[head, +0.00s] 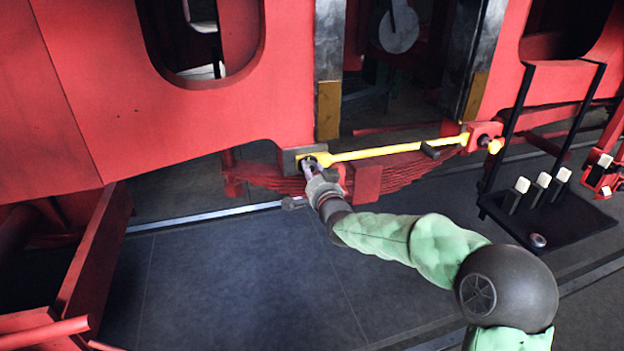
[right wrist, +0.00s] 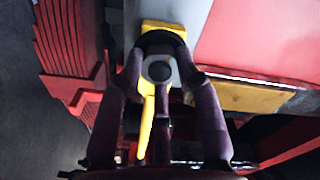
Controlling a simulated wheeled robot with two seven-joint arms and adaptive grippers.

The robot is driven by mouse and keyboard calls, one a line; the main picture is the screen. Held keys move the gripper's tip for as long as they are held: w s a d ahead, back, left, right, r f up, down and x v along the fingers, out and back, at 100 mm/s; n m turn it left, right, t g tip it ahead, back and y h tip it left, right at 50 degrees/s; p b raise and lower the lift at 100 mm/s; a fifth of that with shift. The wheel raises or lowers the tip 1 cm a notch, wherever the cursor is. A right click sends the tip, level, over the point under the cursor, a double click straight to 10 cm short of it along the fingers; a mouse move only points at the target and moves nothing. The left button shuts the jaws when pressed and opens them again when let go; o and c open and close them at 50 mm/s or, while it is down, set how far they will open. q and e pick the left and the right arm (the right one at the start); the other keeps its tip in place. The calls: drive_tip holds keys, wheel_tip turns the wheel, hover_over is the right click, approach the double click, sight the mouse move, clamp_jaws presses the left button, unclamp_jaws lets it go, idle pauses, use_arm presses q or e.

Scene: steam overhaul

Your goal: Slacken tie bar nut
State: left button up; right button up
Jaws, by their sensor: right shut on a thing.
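The yellow tie bar (head: 390,152) runs along the underside of the red frame, from a dark grey block on the left to a red block (head: 484,132) on the right. A small yellow end piece (head: 495,146) sticks out at the red block. My right gripper (head: 311,166) is at the bar's left end, its fingers closed there. In the right wrist view, the fingertips (right wrist: 161,42) meet against the yellow end of the bar. They seem to be shut on the tie bar nut, which the fingers largely hide. My left gripper is not in view.
A red leaf spring (head: 400,172) lies just below the bar. A black stand (head: 550,205) with several pale-topped pieces stands at the right. A red beam (head: 95,250) is at the lower left. The dark floor (head: 230,280) between is clear.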

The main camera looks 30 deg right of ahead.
drive_tip(key=n+b, duration=0.1)
drive_tip(key=n, duration=0.2)
drive_tip(key=shift+n, duration=0.3)
drive_tip(key=shift+r+n+b, duration=0.2)
drive_tip(key=shift+n+b, duration=0.1)
drive_tip(key=shift+n, duration=1.6)
drive_tip(key=shift+d, duration=0.1)
drive_tip(key=o, duration=1.2)
drive_tip(key=shift+c, duration=0.2)
drive_tip(key=shift+f, duration=0.1)
drive_tip(key=shift+s, duration=0.1)
drive_tip(key=v, duration=1.1)
drive_tip(key=shift+s+a, duration=0.25)
drive_tip(key=shift+s, duration=0.1)
